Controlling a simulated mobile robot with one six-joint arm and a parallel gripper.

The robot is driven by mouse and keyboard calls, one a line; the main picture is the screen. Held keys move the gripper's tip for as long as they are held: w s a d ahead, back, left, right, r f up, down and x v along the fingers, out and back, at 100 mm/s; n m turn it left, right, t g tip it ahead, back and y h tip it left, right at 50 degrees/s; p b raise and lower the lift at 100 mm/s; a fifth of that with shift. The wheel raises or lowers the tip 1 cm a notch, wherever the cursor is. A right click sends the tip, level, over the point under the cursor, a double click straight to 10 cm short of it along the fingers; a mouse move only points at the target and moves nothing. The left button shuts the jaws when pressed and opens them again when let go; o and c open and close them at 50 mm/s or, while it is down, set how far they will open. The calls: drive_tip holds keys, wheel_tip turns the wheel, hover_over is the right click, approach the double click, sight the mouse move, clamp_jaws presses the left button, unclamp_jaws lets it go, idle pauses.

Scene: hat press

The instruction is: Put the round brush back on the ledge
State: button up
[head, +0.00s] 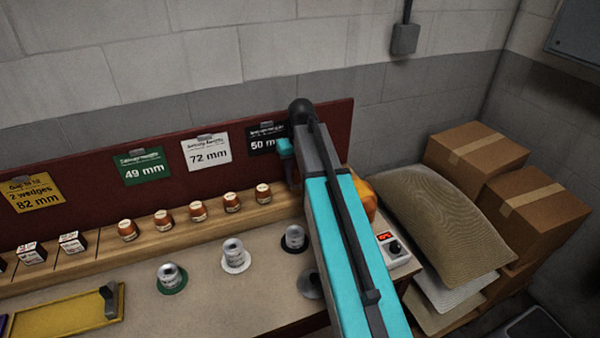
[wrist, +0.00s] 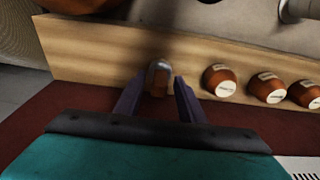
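A small object with a rounded grey top and a brown body, most likely the round brush (wrist: 160,79), is upright between my two fingertips in the wrist view. My gripper (wrist: 159,84) has one dark finger close on each side of it. I cannot tell whether the fingers press on it or leave thin gaps, nor whether its base touches the ledge. The wooden ledge (head: 95,255) runs along the foot of the dark red backboard and also shows in the wrist view (wrist: 110,50). In the head view my arm hides the brush and most of the gripper.
Several brown labelled jars (head: 197,210) stand on the ledge, the nearest (wrist: 219,80) close beside my gripper. Weights, including one on a green base (head: 172,279), stand on the bench. An orange object (head: 363,195) and a control box (head: 396,250) sit right of my arm.

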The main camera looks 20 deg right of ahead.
drive_tip(key=shift+r, duration=0.25)
wheel_tip(320, 180, up, 12)
drive_tip(key=s+b, duration=0.1)
drive_tip(key=b, duration=0.1)
drive_tip(key=shift+s+f, duration=0.2)
drive_tip(key=shift+s, duration=0.2)
idle(0.4)
idle(0.7)
